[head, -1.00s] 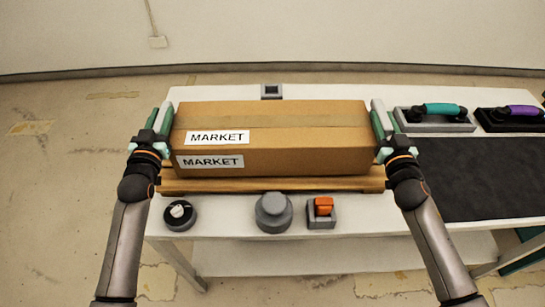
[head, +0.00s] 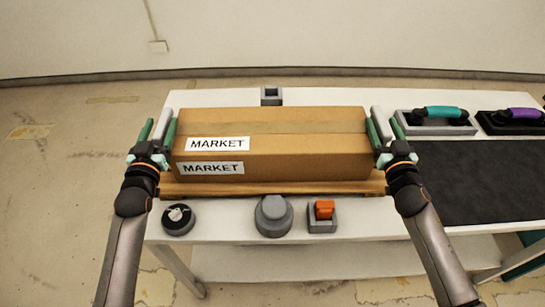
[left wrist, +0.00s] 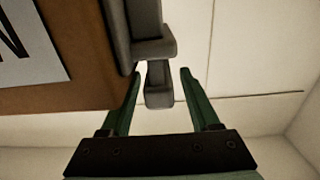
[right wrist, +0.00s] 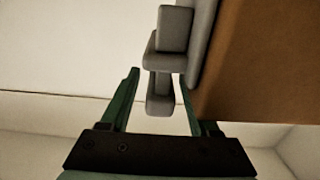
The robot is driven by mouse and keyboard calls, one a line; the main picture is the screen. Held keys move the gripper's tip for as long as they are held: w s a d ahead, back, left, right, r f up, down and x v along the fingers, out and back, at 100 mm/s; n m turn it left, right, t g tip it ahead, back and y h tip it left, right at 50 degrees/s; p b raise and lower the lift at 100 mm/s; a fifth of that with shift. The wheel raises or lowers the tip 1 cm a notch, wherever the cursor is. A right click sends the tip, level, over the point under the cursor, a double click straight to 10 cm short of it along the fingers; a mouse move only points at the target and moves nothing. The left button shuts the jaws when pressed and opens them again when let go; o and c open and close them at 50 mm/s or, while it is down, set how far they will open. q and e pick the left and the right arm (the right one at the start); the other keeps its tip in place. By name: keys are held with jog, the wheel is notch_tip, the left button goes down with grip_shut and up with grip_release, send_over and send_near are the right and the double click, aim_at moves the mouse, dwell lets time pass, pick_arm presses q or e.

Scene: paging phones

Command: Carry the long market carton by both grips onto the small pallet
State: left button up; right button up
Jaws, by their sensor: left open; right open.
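The long brown market carton (head: 270,145) with two MARKET labels rests level on the small wooden pallet (head: 290,188), whose front edge shows below it. A pale grey grip stands at each end: the left grip (head: 161,120) and the right grip (head: 382,120). My left gripper (head: 158,129) is open, with its green fingers apart on either side of the left grip; the left wrist view shows the grip bar (left wrist: 158,94) between them with gaps. My right gripper (head: 384,128) is open around the right grip in the same way; its bar (right wrist: 160,95) shows between the fingers.
The white table (head: 235,225) carries a dial (head: 178,218), a round grey button (head: 273,215) and an orange switch (head: 323,210) in front of the pallet.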

pick_arm(q)
jog(key=s, duration=1)
jog(key=shift+d, duration=0.15)
pick_arm(e)
jog(key=shift+s, duration=0.15)
pick_arm(q)
jog(key=shift+s, duration=0.25)
pick_arm(e)
jog(key=s, duration=1.1)
jog(key=shift+s+d, duration=0.15)
jog(key=shift+s, duration=0.25)
